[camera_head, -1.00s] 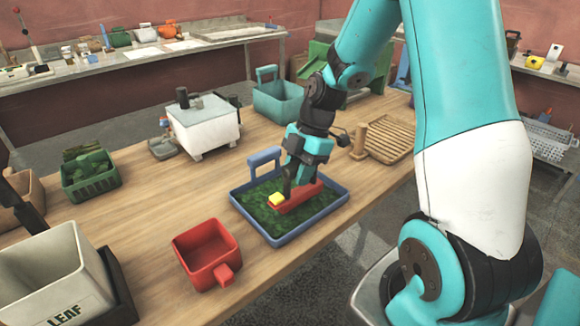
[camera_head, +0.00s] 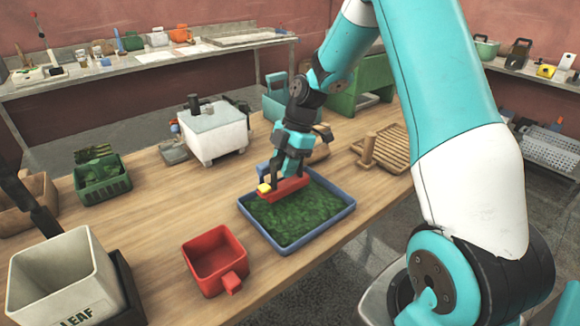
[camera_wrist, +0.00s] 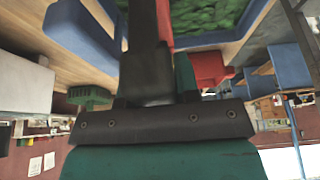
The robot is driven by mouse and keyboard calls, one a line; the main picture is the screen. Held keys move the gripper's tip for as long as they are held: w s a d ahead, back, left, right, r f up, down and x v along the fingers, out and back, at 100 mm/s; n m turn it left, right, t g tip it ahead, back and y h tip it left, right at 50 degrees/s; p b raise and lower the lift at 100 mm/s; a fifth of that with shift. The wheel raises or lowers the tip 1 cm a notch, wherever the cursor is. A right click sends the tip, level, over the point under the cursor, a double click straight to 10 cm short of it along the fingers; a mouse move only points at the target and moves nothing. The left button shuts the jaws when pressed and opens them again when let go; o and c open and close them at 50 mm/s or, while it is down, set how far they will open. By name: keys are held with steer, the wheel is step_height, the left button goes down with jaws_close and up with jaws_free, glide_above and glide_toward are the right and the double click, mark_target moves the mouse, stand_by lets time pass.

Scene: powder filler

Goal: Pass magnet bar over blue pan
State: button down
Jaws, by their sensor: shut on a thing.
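The blue pan (camera_head: 318,233) lies on the wooden bench and holds a layer of green leaf (camera_head: 297,220). My gripper (camera_head: 283,180) is shut on the magnet bar (camera_head: 291,189), a red bar with a yellow end (camera_head: 264,188). The bar is over the pan's far side, near the far rim and handle. I cannot tell whether it touches the leaf. My gripper and the bar hide most of the handle. In the wrist view, part of the red bar (camera_wrist: 165,22) shows beside a dark finger, with the leaf (camera_wrist: 205,12) and the blue handle (camera_wrist: 80,35) nearby.
A red scoop-like box (camera_head: 213,255) stands left of the pan. A white bin marked LEAF (camera_head: 60,280) is at the front left. A white machine (camera_head: 214,135), green basket (camera_head: 103,182), teal bin (camera_head: 282,105) and wooden rack (camera_head: 383,148) stand around the bench.

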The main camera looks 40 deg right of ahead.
steer(key=s+b, duration=0.2)
steer(key=s, duration=0.6)
step_height(320, 180, up, 6)
steer(key=p, duration=0.4)
steer(key=shift+s+d+p, duration=0.15)
steer(key=shift+s+p, duration=0.05)
steer(key=shift+p, duration=0.2)
